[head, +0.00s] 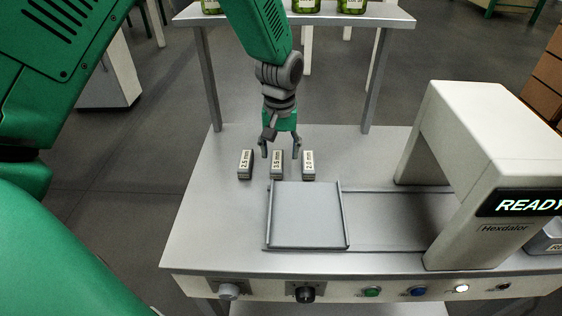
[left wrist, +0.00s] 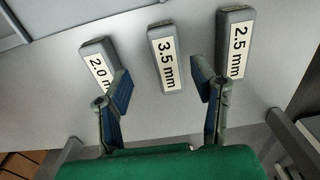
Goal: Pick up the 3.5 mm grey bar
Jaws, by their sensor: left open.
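The 3.5 mm grey bar (head: 277,164) stands on the light grey table in the middle of a row of labelled bars. In the left wrist view the 3.5 mm bar (left wrist: 166,62) lies ahead of and between my open fingers. My left gripper (head: 279,153) is open just behind and above the bar in the head view, its fingers spread to either side. It also shows in the left wrist view (left wrist: 163,92), with nothing between the fingertips. The right gripper is in neither view.
The 2.5 mm bar (head: 245,164) and 2.0 mm bar (head: 308,165) stand close on either side, near my fingertips. A flat tray (head: 307,244) lies in front. A white machine (head: 440,150) reading READY stands at right. A raised shelf (head: 345,17) with green jars is behind.

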